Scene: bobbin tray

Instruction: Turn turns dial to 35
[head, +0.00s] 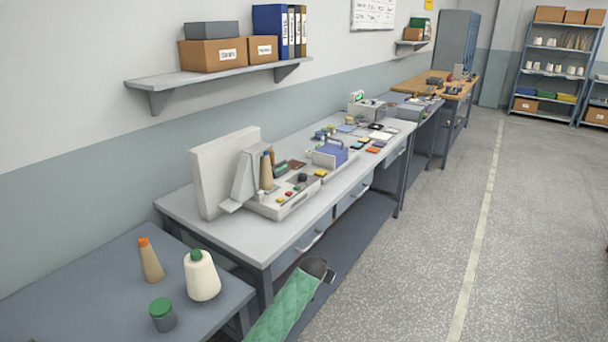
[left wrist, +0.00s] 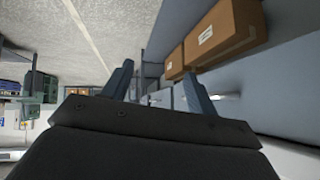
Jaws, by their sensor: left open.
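A pale winding machine (head: 285,200) stands on the near end of the long grey bench. Its sloped panel carries a dark round knob (head: 302,178), probably the turns dial, and several small coloured buttons. The knob's scale and setting are too small to read. My left gripper (left wrist: 158,70) shows in the left wrist view with its two fingers spread and nothing between them. It is not seen near the knob in the head view. The head view shows one of my arms in a green padded sleeve at the bottom, below the bench front. My right gripper is not in view.
A tall white panel (head: 222,172) stands behind the machine. A wall shelf (head: 215,76) holds boxes and binders. The floor at right is clear.

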